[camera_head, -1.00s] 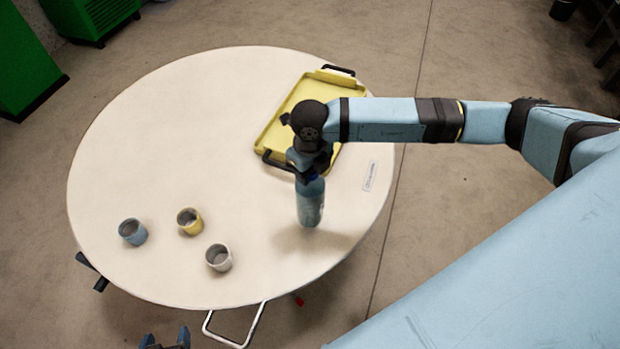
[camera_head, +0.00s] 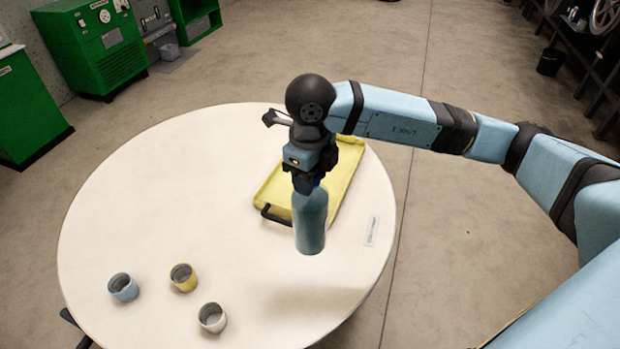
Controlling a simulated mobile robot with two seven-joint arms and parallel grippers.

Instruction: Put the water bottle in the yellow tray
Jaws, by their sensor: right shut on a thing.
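The blue water bottle (camera_head: 310,225) hangs upright below my right gripper (camera_head: 306,185), which is shut on its top. The bottle appears raised above the table, in front of the yellow tray (camera_head: 272,193). The tray lies on the round table with a dark handle at its near end. My right gripper and arm hide part of the tray's middle and far end. The visible part of the tray is empty. My left gripper is not in view.
The round white table (camera_head: 150,190) has blue (camera_head: 123,287), yellow (camera_head: 183,278) and white (camera_head: 212,318) cups at its front left. A small white label (camera_head: 371,231) lies right of the bottle. The table's left and middle are clear.

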